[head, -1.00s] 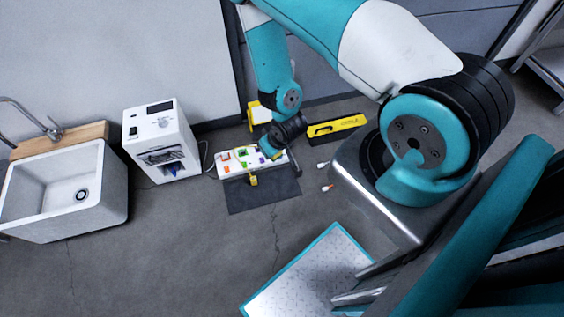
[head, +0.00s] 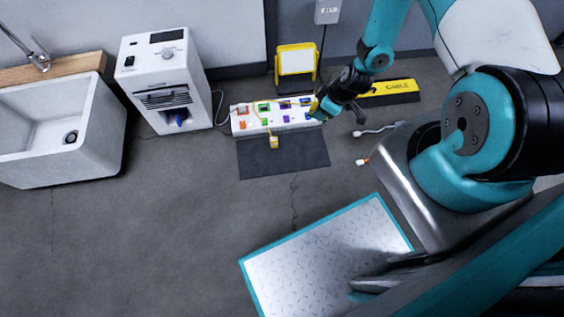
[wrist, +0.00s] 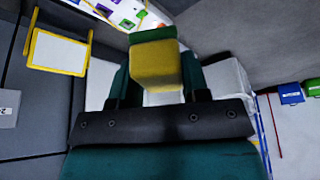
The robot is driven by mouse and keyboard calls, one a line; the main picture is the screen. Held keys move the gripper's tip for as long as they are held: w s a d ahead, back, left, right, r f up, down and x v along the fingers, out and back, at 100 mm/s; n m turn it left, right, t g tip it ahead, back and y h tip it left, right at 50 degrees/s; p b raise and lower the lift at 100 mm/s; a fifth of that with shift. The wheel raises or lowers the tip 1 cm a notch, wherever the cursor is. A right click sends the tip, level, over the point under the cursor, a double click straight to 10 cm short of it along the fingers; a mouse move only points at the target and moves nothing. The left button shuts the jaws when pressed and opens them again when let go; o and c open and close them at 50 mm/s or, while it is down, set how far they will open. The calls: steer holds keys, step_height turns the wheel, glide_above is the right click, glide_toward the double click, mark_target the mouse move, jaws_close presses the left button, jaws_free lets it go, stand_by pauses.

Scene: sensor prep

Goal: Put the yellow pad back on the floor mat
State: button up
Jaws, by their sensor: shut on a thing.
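My gripper (head: 318,107) is shut on a yellow pad with a green face (wrist: 155,66). The pad sits between the two fingers in the wrist view. In the head view only a small yellow part of it (head: 314,104) shows at the right end of a white strip, and the gripper hides the rest. I cannot tell whether the pad touches the strip. The dark floor mat (head: 283,158) lies flat on the floor just in front of the strip, below and left of the gripper in the head view.
The white strip (head: 240,124) carries several coloured pieces, and a yellow tag (head: 274,142) hangs over the mat. A white machine (head: 163,85) and a sink (head: 55,130) stand left.

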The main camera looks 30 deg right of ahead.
mark_target(312, 154)
steer(key=d+f+n+b, duration=0.1)
steer(key=f+n+b, duration=0.1)
steer(key=f+b, duration=0.5)
steer(key=w+d+f+n+g+y+b, duration=0.1)
steer(key=f+b, duration=0.7)
steer(key=f, duration=0.8)
steer(key=w+d+f+n+g+b, duration=0.1)
steer(key=d+f+n+b, duration=0.1)
steer(key=f+b, duration=0.6)
steer(key=shift+w+f+n, duration=0.15)
steer(key=shift+f+n, duration=0.25)
steer(key=shift+f, duration=0.6)
steer(key=shift+w+f+n, duration=0.1)
steer(key=shift+f+n, duration=0.3)
steer(key=shift+f, duration=0.55)
steer(key=shift+r, duration=0.15)
steer(key=o, duration=0.4)
steer(key=shift+f, duration=0.2)
steer(key=o, duration=0.4)
steer(key=shift+o, duration=0.2)
